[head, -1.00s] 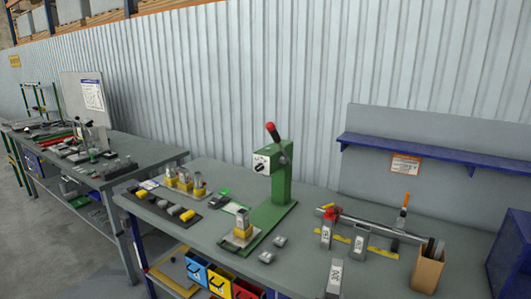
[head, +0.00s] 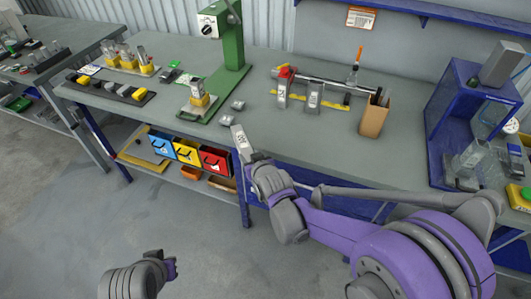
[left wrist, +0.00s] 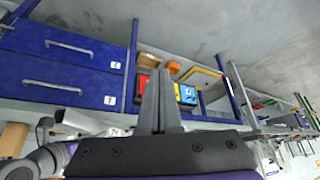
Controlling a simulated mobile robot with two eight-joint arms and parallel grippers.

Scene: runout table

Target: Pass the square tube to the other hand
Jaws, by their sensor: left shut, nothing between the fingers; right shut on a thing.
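The square tube (head: 240,139) is a grey metal piece with a dark marking on its face. In the head view it is tilted, at the bench's front edge, and my right gripper (head: 254,160) is shut on its lower end. In the left wrist view a pale tube (left wrist: 80,121) shows at the left beside my right arm. My left gripper (head: 170,266) is at the bottom left of the head view, over the floor and well apart from the tube. Its fingers (left wrist: 158,95) are together and empty in the left wrist view.
Two more marked blocks (head: 315,96) stand on the bench (head: 340,145) near a long bar and a cardboard box (head: 374,118). A green press (head: 232,50) stands behind. Coloured bins (head: 187,151) sit below. Open floor (head: 90,220) lies around my left gripper.

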